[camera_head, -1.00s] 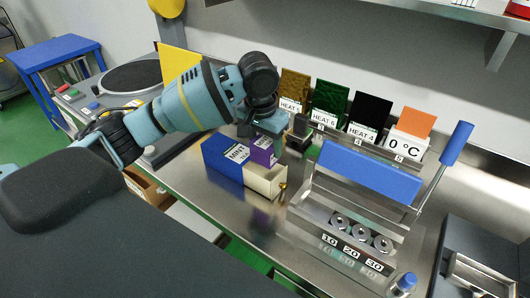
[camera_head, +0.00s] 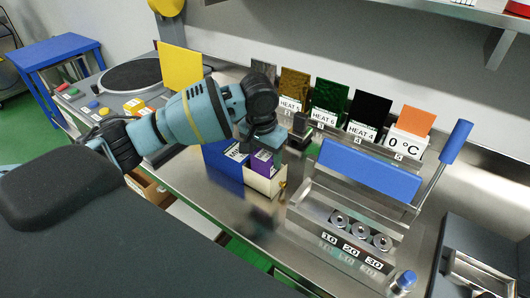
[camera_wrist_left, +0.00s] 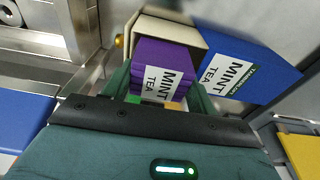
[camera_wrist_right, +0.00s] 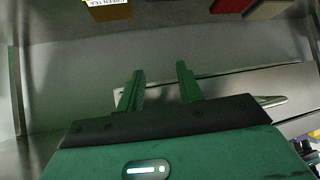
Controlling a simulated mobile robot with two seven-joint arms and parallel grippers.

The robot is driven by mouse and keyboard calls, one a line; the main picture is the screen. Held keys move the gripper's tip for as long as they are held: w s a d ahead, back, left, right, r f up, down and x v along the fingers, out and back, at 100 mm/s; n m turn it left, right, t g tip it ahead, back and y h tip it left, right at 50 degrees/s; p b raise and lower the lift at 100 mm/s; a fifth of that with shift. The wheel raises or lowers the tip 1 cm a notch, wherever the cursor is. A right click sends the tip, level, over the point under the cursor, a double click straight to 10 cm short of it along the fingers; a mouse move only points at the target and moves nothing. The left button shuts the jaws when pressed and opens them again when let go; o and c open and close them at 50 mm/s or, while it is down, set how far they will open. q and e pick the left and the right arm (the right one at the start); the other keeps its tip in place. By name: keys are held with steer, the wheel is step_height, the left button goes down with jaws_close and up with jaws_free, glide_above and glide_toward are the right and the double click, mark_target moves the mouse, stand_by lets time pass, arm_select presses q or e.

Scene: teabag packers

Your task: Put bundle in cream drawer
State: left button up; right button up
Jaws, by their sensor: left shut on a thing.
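The purple mint tea bundle (camera_head: 263,160) is between the fingers of my left gripper (camera_head: 268,146), which is shut on it. The bundle also shows in the left wrist view (camera_wrist_left: 162,62), with its white label. The open cream drawer (camera_head: 265,184) sticks out of the blue mint tea box (camera_head: 222,160). The bundle is at the drawer's opening, its lower part hidden behind the front drawer wall; I cannot tell if it touches the bottom. The drawer's brass knob (camera_wrist_left: 119,41) shows in the left wrist view. My right gripper (camera_wrist_right: 160,76) is open and empty.
A blue-topped sealer (camera_head: 368,170) with a raised lever stands right of the drawer. Colored heat cards and a 0 °C display (camera_head: 405,143) stand behind. A turntable device (camera_head: 131,77) is at the left. A small dark stand (camera_head: 300,128) is close behind the drawer.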

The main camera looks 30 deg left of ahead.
mark_target(262, 158)
arm_select(q)
steer(key=o, duration=1)
steer(key=shift+o, duration=0.2)
steer(key=shift+r, duration=0.15)
step_height(262, 158, up, 13)
steer(key=s, duration=0.1)
steer(key=shift+s, duration=0.25)
